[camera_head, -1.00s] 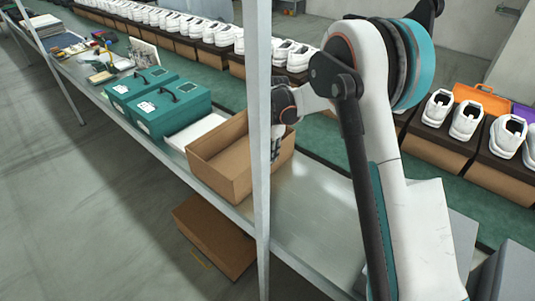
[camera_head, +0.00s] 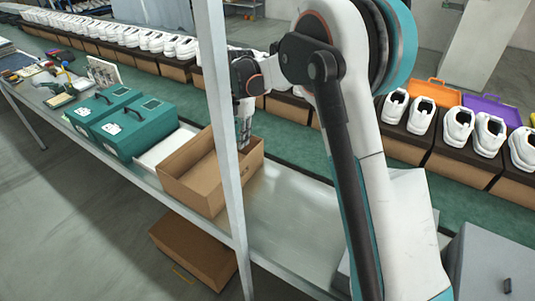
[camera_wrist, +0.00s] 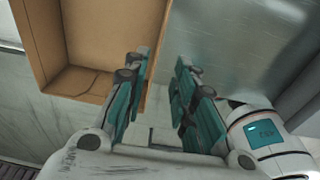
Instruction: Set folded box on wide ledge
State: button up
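An open, empty brown cardboard box (camera_head: 187,191) stands on the long grey metal ledge (camera_head: 295,215), partly hidden by an upright post. My gripper (camera_head: 243,140) points down at the box's far right wall. In the wrist view my gripper (camera_wrist: 160,75) is open, its two teal-padded fingers apart. The box (camera_wrist: 105,35) fills the upper left of that view. Its right wall runs down towards the gap between the fingers, with the left finger overlapping the wall. I cannot tell whether either finger touches it.
A grey post (camera_head: 226,150) stands in front of the box. Teal cases (camera_head: 140,128) and a flat white item (camera_head: 165,149) sit left of it. Another brown box (camera_head: 195,250) lies below the ledge. Shoes on boxes (camera_head: 455,130) line the green conveyor behind. The ledge right of the box is bare.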

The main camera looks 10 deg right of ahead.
jog(key=s+d+r+m+t, duration=0.2)
jog(key=s+d+r+m, duration=0.2)
jog(key=s+r+m, duration=0.35)
jog(key=s+d+r+m+t, duration=0.2)
jog(key=s+d+r+m, duration=0.2)
jog(key=s+r+m, duration=0.4)
jog(key=s+d+f+m+t, duration=0.1)
jog(key=s+d+m+t, duration=0.1)
jog(key=s+m, duration=0.3)
jog(key=s+d+f+m+t+h, duration=0.1)
jog(key=s+m, duration=0.5)
jog(key=s, duration=0.8)
jog(key=shift+s+d+f+t, duration=0.2)
jog(key=shift+d+f+t, duration=0.4)
jog(key=shift+d, duration=0.45)
